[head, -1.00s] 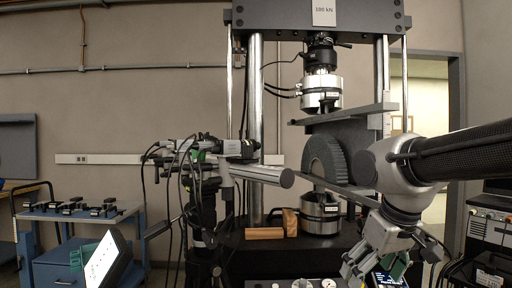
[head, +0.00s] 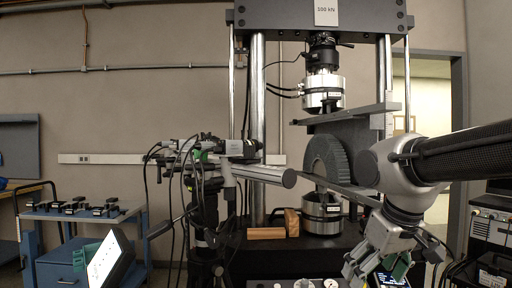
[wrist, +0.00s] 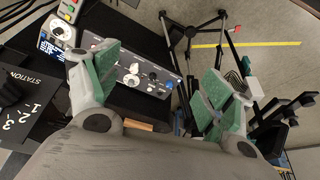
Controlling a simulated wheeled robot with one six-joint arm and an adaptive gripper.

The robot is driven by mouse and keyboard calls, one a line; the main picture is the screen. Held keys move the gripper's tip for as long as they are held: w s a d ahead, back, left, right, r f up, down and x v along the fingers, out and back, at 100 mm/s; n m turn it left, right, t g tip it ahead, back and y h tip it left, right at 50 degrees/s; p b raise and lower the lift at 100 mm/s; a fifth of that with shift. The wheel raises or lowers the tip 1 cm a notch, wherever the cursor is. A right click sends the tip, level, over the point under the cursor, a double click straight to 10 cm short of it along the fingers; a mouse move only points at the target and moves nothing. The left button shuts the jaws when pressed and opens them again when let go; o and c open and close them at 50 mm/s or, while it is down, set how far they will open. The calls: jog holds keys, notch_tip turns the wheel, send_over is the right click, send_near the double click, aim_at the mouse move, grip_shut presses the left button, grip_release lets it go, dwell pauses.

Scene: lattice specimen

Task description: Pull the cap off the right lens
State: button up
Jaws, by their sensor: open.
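A camera rig on a black tripod (head: 207,215) stands left of the test frame in the head view. It carries a dark camera body (head: 240,148) with a pale label and a grey cylindrical barrel (head: 265,175) pointing right. I cannot tell for certain which part is the right lens, and I cannot make out its cap. My gripper (head: 378,272) is low at the right in the head view, well apart from the rig. In the wrist view my gripper (wrist: 160,85) is open, with green pads wide apart and nothing between them.
The load frame with its silver column (head: 257,110) and a grey curved specimen (head: 327,160) stands between rig and arm. A control panel (wrist: 140,72) lies below my gripper. A tripod base (wrist: 195,35) stands on the floor. A tilted screen (head: 108,260) is at front left.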

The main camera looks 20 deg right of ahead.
dwell(0.3)
jog(key=shift+c, duration=1)
jog(key=shift+d+f, duration=0.15)
jog(key=shift+d, duration=0.1)
jog(key=shift+c, duration=1.3)
jog(key=m+t+y, duration=0.7)
jog(key=m+y, duration=0.3)
send_near(262, 145)
jog(key=w+a, duration=0.2)
jog(key=w, duration=0.1)
jog(key=x, duration=0.6)
jog(key=shift+w+a+f, duration=0.1)
jog(key=shift+a+f, duration=0.25)
jog(key=shift+f, duration=0.15)
jog(key=shift+w+a+f, duration=0.15)
jog(key=shift+w+a, duration=0.15)
